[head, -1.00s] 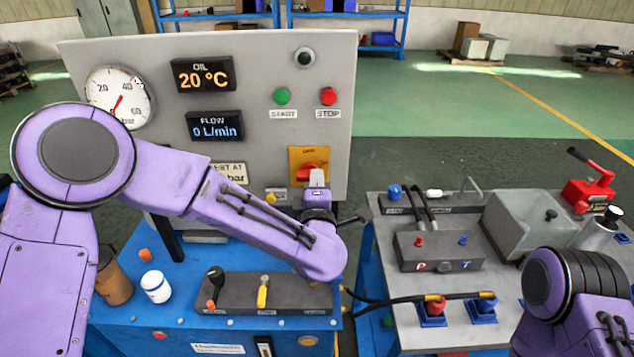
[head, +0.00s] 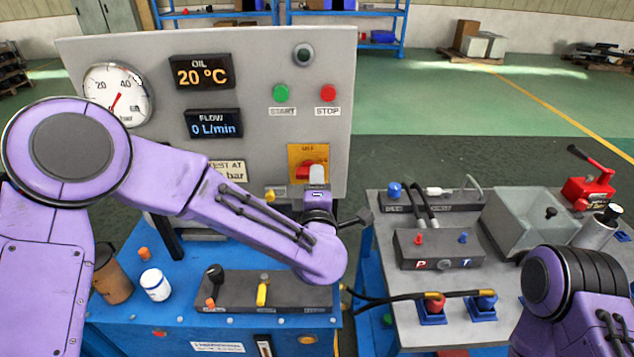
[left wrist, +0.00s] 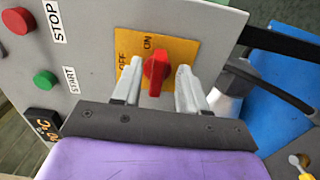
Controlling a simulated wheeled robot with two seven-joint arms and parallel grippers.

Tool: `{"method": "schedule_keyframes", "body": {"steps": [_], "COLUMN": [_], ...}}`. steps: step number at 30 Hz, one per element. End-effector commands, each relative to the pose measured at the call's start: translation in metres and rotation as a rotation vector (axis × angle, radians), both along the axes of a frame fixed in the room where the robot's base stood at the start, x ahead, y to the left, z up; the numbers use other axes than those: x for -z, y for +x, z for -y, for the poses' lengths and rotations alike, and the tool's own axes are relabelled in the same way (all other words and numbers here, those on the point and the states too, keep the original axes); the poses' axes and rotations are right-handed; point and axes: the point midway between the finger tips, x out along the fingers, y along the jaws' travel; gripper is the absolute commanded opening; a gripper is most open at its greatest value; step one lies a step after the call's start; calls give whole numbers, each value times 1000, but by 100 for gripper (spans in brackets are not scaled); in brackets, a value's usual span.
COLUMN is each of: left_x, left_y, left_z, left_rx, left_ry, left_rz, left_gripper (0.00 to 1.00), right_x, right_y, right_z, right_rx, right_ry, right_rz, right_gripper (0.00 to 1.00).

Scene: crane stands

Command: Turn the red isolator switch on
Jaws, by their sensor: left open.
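The red isolator switch (head: 307,166) sits on an orange-yellow plate (head: 295,153) low on the right of the grey panel. In the left wrist view its red knob (left wrist: 155,74) stands between my two fingers, with gaps visible at both sides. The knob's long ridge appears to run towards the ON label; its exact angle is hard to judge. The OFF label is partly hidden by a finger. My left gripper (left wrist: 157,84) is open around the knob; in the head view the left gripper (head: 317,177) partly covers the switch. My right gripper is out of view.
Green START (head: 281,92) and red STOP (head: 328,92) buttons are above the switch. A blue bench with a lever block (head: 240,292), a white jar (head: 155,285) and a brown cup (head: 113,281) lies below. A hose bench (head: 380,250) stands to the right.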

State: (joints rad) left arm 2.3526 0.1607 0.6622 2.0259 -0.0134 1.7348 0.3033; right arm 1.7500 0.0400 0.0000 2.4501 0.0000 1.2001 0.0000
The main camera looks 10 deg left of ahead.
Motion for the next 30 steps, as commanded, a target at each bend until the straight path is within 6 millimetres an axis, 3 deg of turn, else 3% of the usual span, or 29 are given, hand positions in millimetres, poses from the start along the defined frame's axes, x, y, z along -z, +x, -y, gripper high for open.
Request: {"method": "schedule_keyframes", "body": {"steps": [6, 12, 17, 30], "left_x": [4, 2, 1, 2], "left_y": [-51, -86, -94, -93], "left_z": [11, 18, 19, 24], "left_rx": [5, 3, 2, 27], "left_ry": [4, 3, 2, 38], "left_rz": [2, 1, 1, -13], "left_gripper": [43, 43, 43, 43], "right_x": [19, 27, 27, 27], "right_y": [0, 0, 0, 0], "right_z": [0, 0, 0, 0], "right_rx": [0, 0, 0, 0], "right_ry": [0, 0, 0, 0], "right_rz": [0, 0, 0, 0], "right_gripper": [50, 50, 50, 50]}}
